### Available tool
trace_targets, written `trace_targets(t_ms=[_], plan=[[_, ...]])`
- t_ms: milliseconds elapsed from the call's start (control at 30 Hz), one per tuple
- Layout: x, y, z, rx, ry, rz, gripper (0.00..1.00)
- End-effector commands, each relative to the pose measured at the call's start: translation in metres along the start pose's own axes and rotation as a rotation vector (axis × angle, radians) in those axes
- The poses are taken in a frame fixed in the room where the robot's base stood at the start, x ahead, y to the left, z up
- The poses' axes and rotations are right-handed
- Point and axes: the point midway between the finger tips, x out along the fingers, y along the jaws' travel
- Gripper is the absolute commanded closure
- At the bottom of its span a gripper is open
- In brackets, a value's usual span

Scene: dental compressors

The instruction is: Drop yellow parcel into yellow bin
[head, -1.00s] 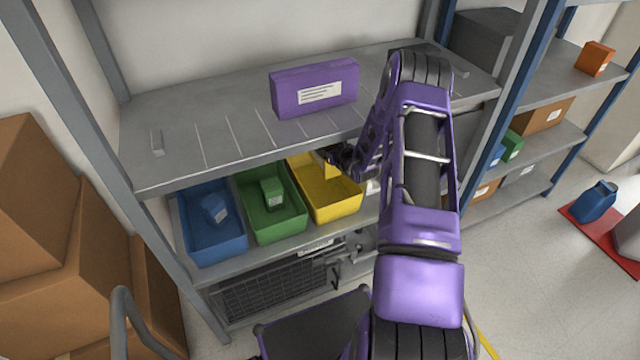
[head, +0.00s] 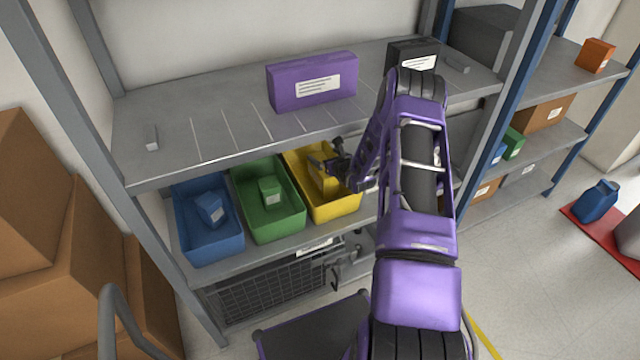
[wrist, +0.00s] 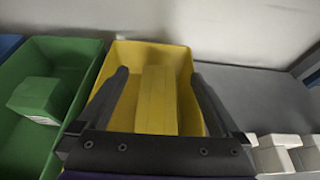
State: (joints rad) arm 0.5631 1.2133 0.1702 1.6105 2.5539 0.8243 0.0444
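The yellow bin (head: 342,209) stands on the middle shelf at the right end of a row of three bins. The yellow parcel (head: 323,181) is inside it. In the wrist view the parcel (wrist: 157,100) lies between the two dark fingers of my gripper (wrist: 160,76), within the walls of the yellow bin (wrist: 122,58). A gap shows between the parcel and each finger, so my gripper is open around it. In the head view my gripper (head: 322,166) is over the bin, below the upper shelf's edge. The parcel's underside is hidden.
A green bin (head: 292,222) with a green parcel (head: 270,191) and a blue bin (head: 182,232) with a blue parcel (head: 209,208) stand to the left. The upper shelf (head: 165,112) overhangs close above and bears a purple box (head: 312,82). White blocks (wrist: 275,155) lie right of the yellow bin.

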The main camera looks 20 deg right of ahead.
Motion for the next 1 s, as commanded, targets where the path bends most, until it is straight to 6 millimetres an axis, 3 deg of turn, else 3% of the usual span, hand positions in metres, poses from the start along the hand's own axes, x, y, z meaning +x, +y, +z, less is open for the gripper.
trace_targets(t_ms=[233,367,1000], plan=[[-0.003,0.0,-0.002,0.001,0.004,0.0,0.0],[-0.015,0.0,-0.001,0.001,0.005,0.0,0.0],[-0.154,0.0,0.001,0.0,0.002,-0.001,0.0]])
